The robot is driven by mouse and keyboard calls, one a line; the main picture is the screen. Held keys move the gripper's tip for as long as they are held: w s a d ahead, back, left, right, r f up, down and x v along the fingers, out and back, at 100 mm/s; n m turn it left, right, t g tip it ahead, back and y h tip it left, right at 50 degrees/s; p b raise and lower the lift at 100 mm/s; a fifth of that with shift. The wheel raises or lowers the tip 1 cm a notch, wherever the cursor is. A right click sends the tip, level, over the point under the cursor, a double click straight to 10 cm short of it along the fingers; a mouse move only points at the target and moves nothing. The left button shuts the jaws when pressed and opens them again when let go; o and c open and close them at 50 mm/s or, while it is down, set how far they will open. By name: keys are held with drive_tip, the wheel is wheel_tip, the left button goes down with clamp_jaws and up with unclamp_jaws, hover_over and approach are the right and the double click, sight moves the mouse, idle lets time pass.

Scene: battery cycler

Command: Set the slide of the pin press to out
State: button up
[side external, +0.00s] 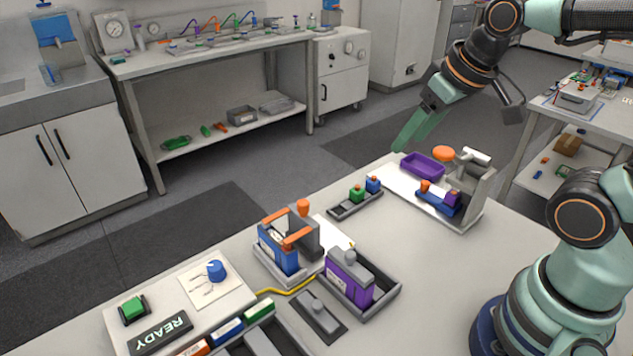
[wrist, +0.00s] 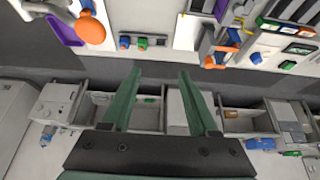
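A press-like fixture with a grey upright (side external: 480,195) and a white bar on top stands at the right end of the table, on a white plate. At its foot is a blue slide-like piece (side external: 437,204) with an orange block and a purple block. A purple tray (side external: 422,165) and an orange round knob (side external: 443,153) are at its far side; the tray (wrist: 62,32) and knob (wrist: 90,31) show top left in the wrist view. I cannot tell the slide's setting. My gripper (wrist: 159,72) is open and empty, raised near the table's far edge, apart from the fixture.
Green and blue knobs (side external: 365,190) sit on a dark strip left of the fixture. A blue block with orange clamps (side external: 279,248), a purple block (side external: 348,279) and a READY panel (side external: 160,334) stand further left. Floor lies beyond the far edge.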

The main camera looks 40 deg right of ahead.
drive_tip(key=w+d+f+m+g, duration=0.1)
drive_tip(key=w+d+g, duration=0.15)
drive_tip(key=d, duration=0.25)
drive_tip(key=w+d+f+g, duration=0.1)
drive_tip(key=w+d+f, duration=0.15)
drive_tip(key=d, duration=0.25)
drive_tip(key=m+g, duration=0.2)
approach(426, 182)
wheel_tip(426, 182, down, 9)
drive_tip(key=shift+f, duration=0.1)
clamp_jaws()
idle(1.1)
